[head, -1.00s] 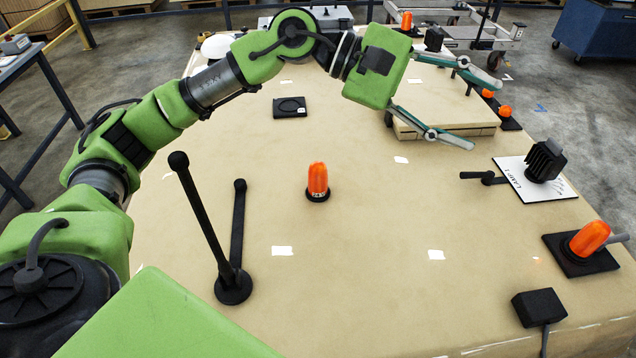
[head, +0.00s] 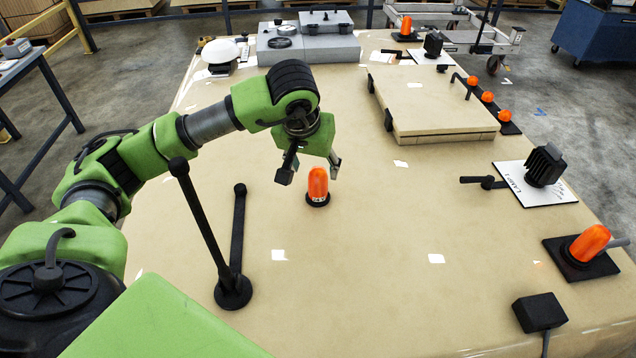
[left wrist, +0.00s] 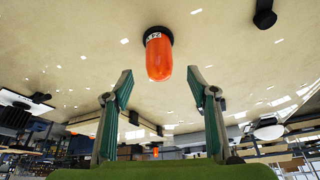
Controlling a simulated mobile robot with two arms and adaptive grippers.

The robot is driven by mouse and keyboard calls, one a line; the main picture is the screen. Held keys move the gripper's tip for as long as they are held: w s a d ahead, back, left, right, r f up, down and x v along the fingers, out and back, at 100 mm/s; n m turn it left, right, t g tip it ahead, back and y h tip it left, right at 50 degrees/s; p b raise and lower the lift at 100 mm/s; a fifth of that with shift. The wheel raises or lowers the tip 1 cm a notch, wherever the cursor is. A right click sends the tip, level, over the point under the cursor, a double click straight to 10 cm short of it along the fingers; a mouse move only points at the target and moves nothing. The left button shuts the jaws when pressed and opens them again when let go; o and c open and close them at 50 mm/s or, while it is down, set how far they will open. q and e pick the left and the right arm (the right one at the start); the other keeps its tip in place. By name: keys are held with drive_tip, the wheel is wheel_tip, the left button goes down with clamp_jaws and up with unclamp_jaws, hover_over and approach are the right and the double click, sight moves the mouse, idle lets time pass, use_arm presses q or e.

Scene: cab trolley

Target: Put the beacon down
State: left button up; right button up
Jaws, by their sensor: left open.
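An orange beacon (head: 317,182) with a black base stands upright on the tan table top (head: 370,230), near the middle. My left gripper (head: 310,171) is just behind and above it in the head view, with its fingers pointing down. The left wrist view also shows the beacon (left wrist: 159,57), ahead of the fingertips and between their lines. The two fingers of the left gripper (left wrist: 160,74) are spread apart with nothing between them. A gap shows between the fingers and the beacon. My right gripper is not in view.
A black post (head: 205,225) on a round foot stands left of the beacon. At the right are another orange beacon (head: 589,242), a black box (head: 539,311) and a black lamp (head: 545,166) on a white plate. A tan panel (head: 430,105) lies behind. The front middle is clear.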

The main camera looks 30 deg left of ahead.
sight(318, 180)
use_arm(q)
drive_tip(key=x, duration=0.2)
drive_tip(key=shift+w+f, duration=0.2)
drive_tip(key=shift+f, duration=0.2)
drive_tip(key=p+x, duration=0.3)
drive_tip(key=x, duration=0.1)
drive_tip(key=shift+f, duration=0.35)
drive_tip(key=shift+w+f, duration=0.15)
drive_tip(key=shift+f, duration=0.1)
drive_tip(key=c, duration=1.3)
drive_tip(key=shift+c, duration=0.5)
drive_tip(key=shift+r, duration=0.15)
